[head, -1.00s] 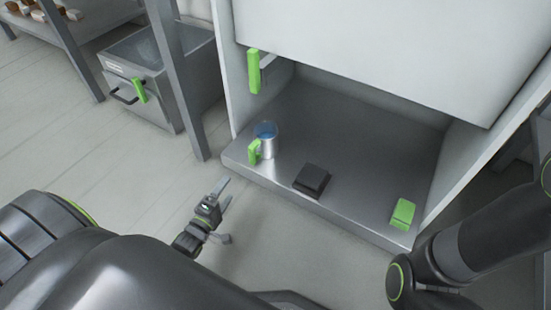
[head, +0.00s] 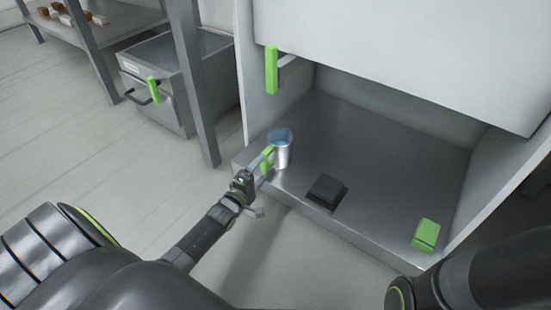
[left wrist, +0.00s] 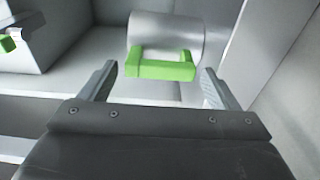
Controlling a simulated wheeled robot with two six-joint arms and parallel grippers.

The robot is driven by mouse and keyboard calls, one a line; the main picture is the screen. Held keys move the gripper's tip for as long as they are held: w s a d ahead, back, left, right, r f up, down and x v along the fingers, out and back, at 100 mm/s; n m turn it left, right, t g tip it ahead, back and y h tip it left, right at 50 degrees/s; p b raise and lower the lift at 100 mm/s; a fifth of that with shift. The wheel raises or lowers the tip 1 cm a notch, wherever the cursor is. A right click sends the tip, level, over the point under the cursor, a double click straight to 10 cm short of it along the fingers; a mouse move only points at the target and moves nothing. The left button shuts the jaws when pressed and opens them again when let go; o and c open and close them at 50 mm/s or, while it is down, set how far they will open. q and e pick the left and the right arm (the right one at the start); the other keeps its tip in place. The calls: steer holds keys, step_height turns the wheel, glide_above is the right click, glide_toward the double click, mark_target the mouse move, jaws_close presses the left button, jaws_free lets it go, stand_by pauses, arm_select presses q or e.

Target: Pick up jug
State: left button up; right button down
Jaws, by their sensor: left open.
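The jug (head: 283,153) is a small metallic cylinder with a blue top and a green handle (head: 267,159). It stands upright near the front left corner of the metal shelf (head: 390,150). My left gripper (head: 262,168) is open, with its fingers at the green handle. In the left wrist view the jug (left wrist: 185,32) lies straight ahead, and its handle (left wrist: 160,70) sits between the two open fingertips (left wrist: 158,80). I cannot tell whether a finger touches it. My right gripper is out of view; only my right arm shows at lower right.
A green door handle (head: 271,70) is on the cabinet above. A grey box (head: 175,75) stands at left behind a table leg (head: 192,90).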

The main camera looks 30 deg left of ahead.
mark_target(264, 164)
arm_select(q)
steer(key=shift+w+a+f+b, duration=0.15)
steer(key=shift+w+b, duration=0.95)
steer(key=shift+w, duration=0.05)
steer(key=shift+w+a+f+b, duration=0.1)
steer(key=shift+w+a+b, duration=0.05)
steer(key=shift+w+b, duration=1)
steer(key=shift+w+r, duration=0.15)
steer(key=shift+w, duration=0.15)
steer(key=c, duration=0.8)
steer(key=shift+r, duration=0.1)
steer(key=shift+c, duration=1.4)
steer(key=shift+r, duration=0.1)
